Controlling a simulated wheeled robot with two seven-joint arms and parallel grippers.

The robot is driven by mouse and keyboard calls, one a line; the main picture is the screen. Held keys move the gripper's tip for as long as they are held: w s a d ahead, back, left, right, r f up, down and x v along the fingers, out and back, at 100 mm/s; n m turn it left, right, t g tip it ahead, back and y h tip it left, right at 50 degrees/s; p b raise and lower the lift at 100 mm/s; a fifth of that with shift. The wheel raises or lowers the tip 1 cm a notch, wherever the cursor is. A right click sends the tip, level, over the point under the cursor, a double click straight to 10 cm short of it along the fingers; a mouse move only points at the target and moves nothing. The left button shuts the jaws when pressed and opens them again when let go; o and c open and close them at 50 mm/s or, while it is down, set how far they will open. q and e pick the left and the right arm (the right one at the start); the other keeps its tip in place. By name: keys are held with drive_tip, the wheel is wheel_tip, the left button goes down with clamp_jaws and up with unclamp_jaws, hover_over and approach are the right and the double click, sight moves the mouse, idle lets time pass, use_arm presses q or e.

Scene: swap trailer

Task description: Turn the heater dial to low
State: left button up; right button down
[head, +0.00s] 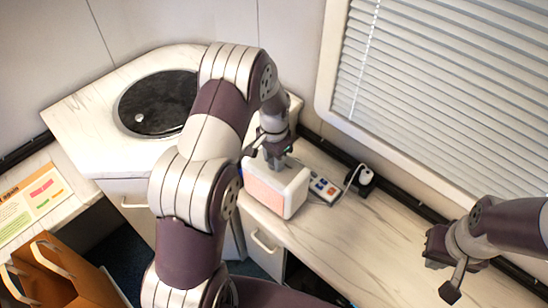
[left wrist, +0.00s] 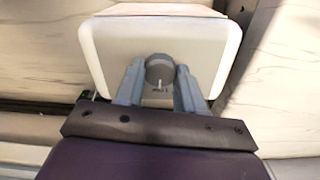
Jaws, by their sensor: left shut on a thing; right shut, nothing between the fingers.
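The heater (head: 292,193) is a white box with an orange-pink front, standing on the counter in the head view. Its white top face fills the upper middle of the left wrist view (left wrist: 112,42). The grey round dial (left wrist: 159,70) sits on that face, with a pale pointer line toward the bottom of the picture and small, unreadable marks below it. My left gripper (left wrist: 159,80) is shut on the dial, one finger on each side; in the head view it points down onto the heater (head: 276,163). My right gripper (head: 447,270) is shut and empty, above the counter at the lower right.
A panel with coloured buttons (head: 323,187) and a wall socket with a white plug (head: 362,178) lie right of the heater. A black round cover (head: 157,103) is on the left counter. A brown paper bag (head: 60,275) stands lower left. Window blinds (head: 455,90) are behind.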

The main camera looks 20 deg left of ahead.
use_arm(q)
drive_tip(key=shift+w+r, duration=0.1)
drive_tip(key=o, duration=1)
drive_tip(key=shift+o, duration=0.2)
wheel_tip(320, 180, up, 13)
drive_tip(key=b, duration=0.1)
drive_tip(key=shift+b, duration=0.35)
